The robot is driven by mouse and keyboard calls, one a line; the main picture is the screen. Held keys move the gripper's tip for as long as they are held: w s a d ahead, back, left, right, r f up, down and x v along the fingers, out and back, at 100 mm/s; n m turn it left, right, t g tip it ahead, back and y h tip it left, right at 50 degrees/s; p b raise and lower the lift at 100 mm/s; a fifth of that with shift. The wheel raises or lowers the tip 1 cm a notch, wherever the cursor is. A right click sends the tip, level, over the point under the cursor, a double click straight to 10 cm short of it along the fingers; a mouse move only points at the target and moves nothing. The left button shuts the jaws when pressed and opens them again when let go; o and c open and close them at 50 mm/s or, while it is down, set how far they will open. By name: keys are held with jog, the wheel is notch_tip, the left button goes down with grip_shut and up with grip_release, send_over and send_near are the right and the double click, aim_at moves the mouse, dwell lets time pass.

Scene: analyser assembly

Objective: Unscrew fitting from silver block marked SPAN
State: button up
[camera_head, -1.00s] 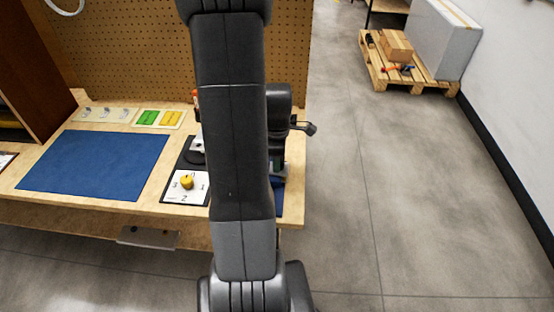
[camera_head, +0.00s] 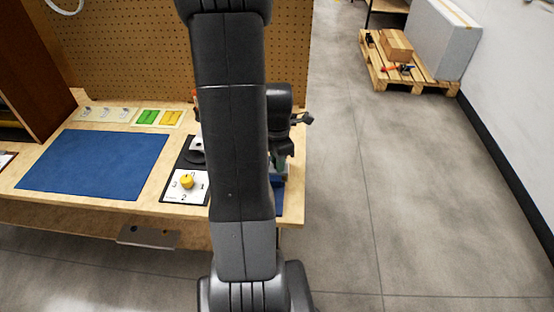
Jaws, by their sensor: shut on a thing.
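My gripper (camera_head: 281,155) points down at the right end of the workbench, partly hidden behind my arm. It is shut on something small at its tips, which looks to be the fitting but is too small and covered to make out. Just below the fingers, a sliver of a grey and blue item (camera_head: 279,182) shows at the arm's right edge. It may be the silver block's place, but no SPAN marking can be read. Most of that spot is hidden by my arm.
A white card with numbers and a yellow knob (camera_head: 187,181) lies on a dark panel left of my arm. A blue mat (camera_head: 92,164) covers the bench's left part. Green and yellow cards (camera_head: 158,117) lie behind. Pegboard (camera_head: 130,50) backs the bench.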

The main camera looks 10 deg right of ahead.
jog(key=shift+n, duration=1)
jog(key=o, duration=1.1)
jog(key=shift+c, duration=0.2)
jog(key=shift+o, duration=0.4)
jog(key=o, duration=0.5)
jog(key=shift+r+p, duration=1.95)
jog(key=shift+r, duration=0.6)
